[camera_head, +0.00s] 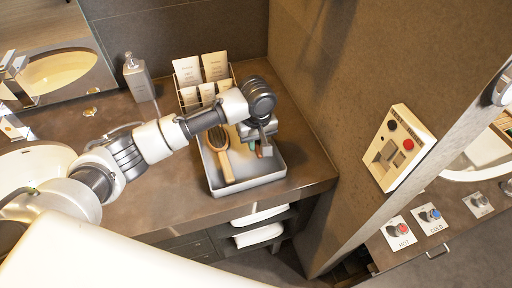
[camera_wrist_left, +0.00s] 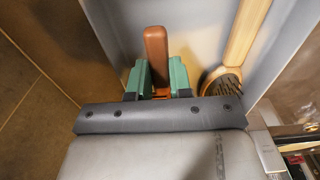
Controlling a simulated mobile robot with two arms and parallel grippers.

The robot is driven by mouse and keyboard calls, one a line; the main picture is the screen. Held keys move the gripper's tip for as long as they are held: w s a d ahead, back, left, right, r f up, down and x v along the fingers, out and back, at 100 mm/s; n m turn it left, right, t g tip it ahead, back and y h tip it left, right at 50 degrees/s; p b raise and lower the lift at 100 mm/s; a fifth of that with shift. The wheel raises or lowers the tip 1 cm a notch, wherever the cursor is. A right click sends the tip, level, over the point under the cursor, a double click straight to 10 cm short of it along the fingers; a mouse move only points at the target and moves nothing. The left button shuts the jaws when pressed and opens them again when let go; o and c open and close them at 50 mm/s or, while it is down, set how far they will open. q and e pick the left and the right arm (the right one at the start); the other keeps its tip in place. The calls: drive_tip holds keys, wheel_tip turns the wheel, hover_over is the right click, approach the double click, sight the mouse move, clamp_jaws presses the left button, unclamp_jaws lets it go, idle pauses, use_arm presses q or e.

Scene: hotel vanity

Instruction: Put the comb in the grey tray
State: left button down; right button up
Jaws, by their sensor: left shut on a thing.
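The grey tray (camera_head: 262,178) stands on the brown counter near its right end. My left gripper (camera_head: 262,150) is over the right part of the tray. In the left wrist view its green fingers (camera_wrist_left: 158,80) are shut on the brown comb (camera_wrist_left: 156,48). The comb's far end points away from the gripper, within the tray walls (camera_wrist_left: 100,25). In the head view the comb is mostly hidden by the gripper. I cannot tell whether it touches the tray floor. My right gripper is not in view.
A wooden hairbrush (camera_head: 222,160) lies in the tray, left of my gripper; it also shows in the wrist view (camera_wrist_left: 245,35). A card rack (camera_head: 190,75) stands behind the tray, and a grey bottle (camera_head: 138,80) farther left. A wall rises close on the right.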

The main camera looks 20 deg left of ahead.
use_arm(q)
drive_tip(key=shift+f, duration=1.85)
drive_tip(key=c, duration=1)
unclamp_jaws()
drive_tip(key=shift+f+p, duration=0.15)
drive_tip(key=shift+p, duration=0.15)
drive_tip(key=shift+r, duration=0.2)
wheel_tip(320, 180, up, 12)
drive_tip(key=shift+s+d+b, duration=0.1)
drive_tip(key=shift+s+b, duration=0.05)
drive_tip(key=shift+b, duration=0.25)
